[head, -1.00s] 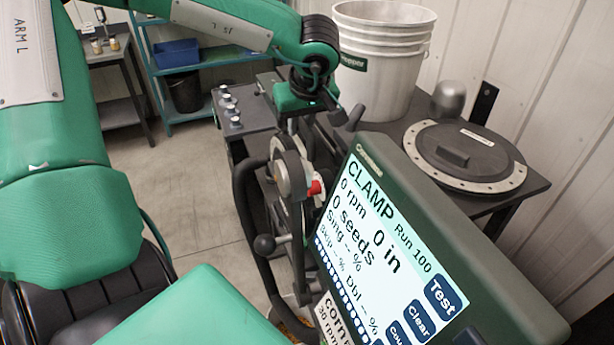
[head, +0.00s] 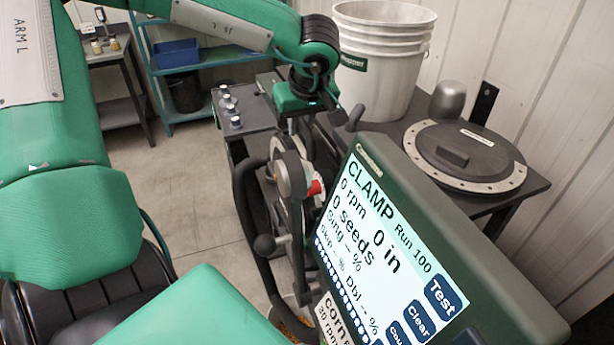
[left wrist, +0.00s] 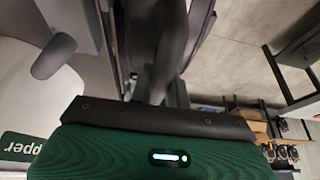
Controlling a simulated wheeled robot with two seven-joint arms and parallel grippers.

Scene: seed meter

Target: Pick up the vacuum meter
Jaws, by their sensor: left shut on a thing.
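A dark, narrow, upright round unit with a silver hub and a red part, which I take for the vacuum meter (head: 291,172), stands on the test stand behind the screen. My left gripper (head: 297,122) is above it, pointing down, shut on its dark top part. The fingertips are hard to make out in the head view. In the left wrist view, the dark finger edge (left wrist: 158,117) lies across the lower part, and a dark piece runs away from it. The meter's lower part is partly hidden by the screen. My right gripper is not in view.
A tilted screen (head: 395,240) reading CLAMP stands close at the right front. A side table behind holds a white bucket (head: 383,60) and a dark round disc with a bolted rim (head: 465,153). A black curved hose (head: 243,215) runs left of the meter. Floor at left is clear.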

